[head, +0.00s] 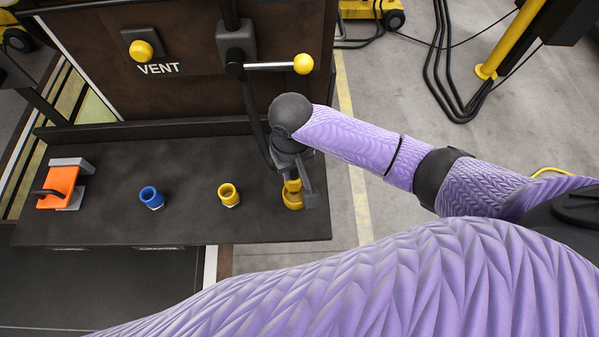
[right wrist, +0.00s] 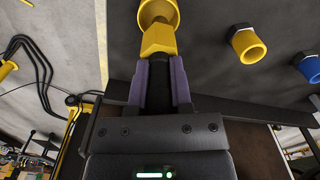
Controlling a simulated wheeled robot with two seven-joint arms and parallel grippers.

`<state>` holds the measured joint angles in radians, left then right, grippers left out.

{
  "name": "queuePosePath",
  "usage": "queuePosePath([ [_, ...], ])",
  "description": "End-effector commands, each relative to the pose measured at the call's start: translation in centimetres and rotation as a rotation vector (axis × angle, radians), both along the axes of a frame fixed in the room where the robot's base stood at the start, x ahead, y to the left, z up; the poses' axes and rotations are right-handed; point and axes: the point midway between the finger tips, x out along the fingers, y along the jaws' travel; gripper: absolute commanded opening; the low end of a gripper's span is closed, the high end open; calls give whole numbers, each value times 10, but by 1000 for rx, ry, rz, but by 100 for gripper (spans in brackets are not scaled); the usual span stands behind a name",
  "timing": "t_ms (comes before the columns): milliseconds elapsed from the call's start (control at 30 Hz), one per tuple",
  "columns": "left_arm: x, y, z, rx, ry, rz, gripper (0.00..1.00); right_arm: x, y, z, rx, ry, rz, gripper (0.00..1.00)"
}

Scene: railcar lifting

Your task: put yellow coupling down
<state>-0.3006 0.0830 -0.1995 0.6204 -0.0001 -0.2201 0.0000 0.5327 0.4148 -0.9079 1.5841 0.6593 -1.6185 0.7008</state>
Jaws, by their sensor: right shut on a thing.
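The yellow coupling (head: 292,199) is at the right end of the dark shelf (head: 110,222), under my right gripper (head: 296,180). In the right wrist view, the coupling (right wrist: 157,40) has a faceted part nearest the fingers and a wider round end beyond. My right gripper (right wrist: 160,85) is shut on it, with a dark hose-like piece between the fingers. The coupling is over or on the shelf; contact with it is hard to tell. My left gripper is not in view.
A second yellow fitting (head: 228,194) and a blue fitting (head: 151,197) stand on the shelf to the left. An orange block (head: 57,187) with grey parts is at its left end. A yellow-knobbed lever (head: 303,64) juts from the brown panel (head: 180,95) behind.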

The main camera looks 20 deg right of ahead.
Motion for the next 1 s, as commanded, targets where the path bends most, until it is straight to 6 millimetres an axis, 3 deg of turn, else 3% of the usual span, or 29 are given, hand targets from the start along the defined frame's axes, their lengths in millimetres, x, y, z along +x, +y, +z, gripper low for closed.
queuePosePath([
  [100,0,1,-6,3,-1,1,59,-1,-1,-27,-3,5,0,0],
  [167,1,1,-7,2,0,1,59,-1,0,-34,-1,3,0,0],
  [500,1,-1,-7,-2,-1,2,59,0,0,-38,0,0,0,0],
  [533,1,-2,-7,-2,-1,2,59,0,0,-39,-1,1,0,28],
  [700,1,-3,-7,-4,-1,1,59,0,-1,-38,-1,1,0,61],
  [1000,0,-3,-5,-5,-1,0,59,0,0,-34,-1,0,1,61],
])
